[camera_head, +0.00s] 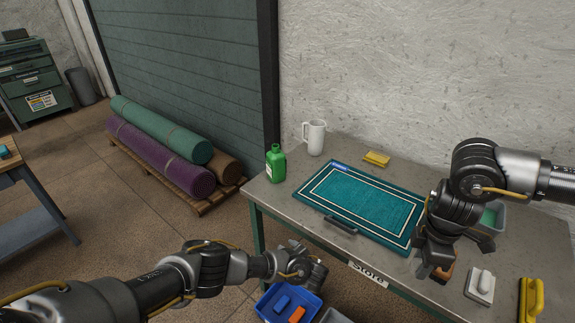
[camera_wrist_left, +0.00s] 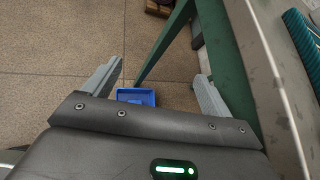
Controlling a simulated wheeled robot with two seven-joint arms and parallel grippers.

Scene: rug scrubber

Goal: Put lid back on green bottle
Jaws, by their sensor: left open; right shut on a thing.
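My right gripper (camera_head: 432,268) is low over the table's front right part, well away from the bottle. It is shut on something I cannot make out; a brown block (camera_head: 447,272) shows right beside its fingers. My left gripper (camera_head: 312,276) is in front of the table's front edge, below the tabletop. In the left wrist view its fingers (camera_wrist_left: 159,86) are spread apart with nothing between them but floor and a bin farther down.
A blue bin (camera_head: 261,311) is below the table's front edge.

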